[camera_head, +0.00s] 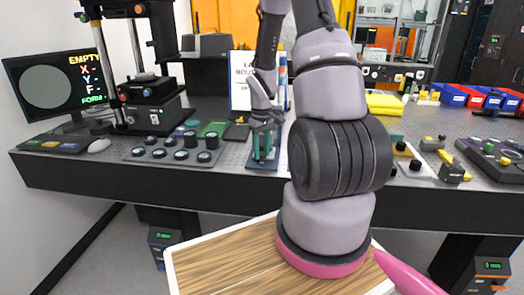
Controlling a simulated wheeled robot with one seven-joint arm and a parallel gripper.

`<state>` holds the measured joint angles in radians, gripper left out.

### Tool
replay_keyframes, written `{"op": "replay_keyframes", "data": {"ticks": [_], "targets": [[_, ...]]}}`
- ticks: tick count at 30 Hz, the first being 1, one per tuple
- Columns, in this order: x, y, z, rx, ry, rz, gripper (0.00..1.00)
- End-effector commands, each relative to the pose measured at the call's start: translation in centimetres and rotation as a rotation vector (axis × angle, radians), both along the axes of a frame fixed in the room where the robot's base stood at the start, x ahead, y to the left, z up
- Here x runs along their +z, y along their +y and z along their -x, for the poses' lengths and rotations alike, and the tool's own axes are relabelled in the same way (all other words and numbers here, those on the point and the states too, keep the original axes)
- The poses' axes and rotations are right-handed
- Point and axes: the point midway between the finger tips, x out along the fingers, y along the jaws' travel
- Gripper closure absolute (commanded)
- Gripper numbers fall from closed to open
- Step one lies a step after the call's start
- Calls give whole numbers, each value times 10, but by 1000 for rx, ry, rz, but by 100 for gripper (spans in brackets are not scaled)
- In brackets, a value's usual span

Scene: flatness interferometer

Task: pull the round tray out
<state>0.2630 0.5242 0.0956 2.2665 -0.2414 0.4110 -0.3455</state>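The interferometer (152,112), a black instrument with a tall column, stands at the left of the bench. A small dark round piece (146,77) sits at its middle; I cannot tell for sure whether this is the round tray. My gripper (265,148) points down over the middle of the bench, to the right of the instrument and well apart from it. Teal upright parts show at its lower end, in front of a small blue stand. At this size I cannot tell whether the fingers are apart or hold anything.
A monitor (60,84) stands at the far left. A grey plate (173,152) with several dark knobs or pucks lies in front of the instrument. A white sign (240,80) stands behind my gripper. Red and blue bins (480,97) and a control box (492,157) are at the right.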

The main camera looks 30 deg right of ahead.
Motion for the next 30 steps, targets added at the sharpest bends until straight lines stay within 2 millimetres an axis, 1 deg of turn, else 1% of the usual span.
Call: {"op": "replay_keyframes", "data": {"ticks": [1, 2, 10, 14, 17, 24, 27, 30], "targets": [[0, 0, 0, 0, -1, 0, 37], [0, 0, 0, 0, -1, 0, 33], [0, 0, 0, 1, 0, 0, 33], [8, 0, -1, 1, -2, 1, 33], [23, -1, -1, 0, -4, 1, 33], [72, -1, -1, -1, -4, 1, 33], [88, 0, -1, 0, -4, 1, 33], [100, 0, 0, 1, -2, 1, 33]]}}
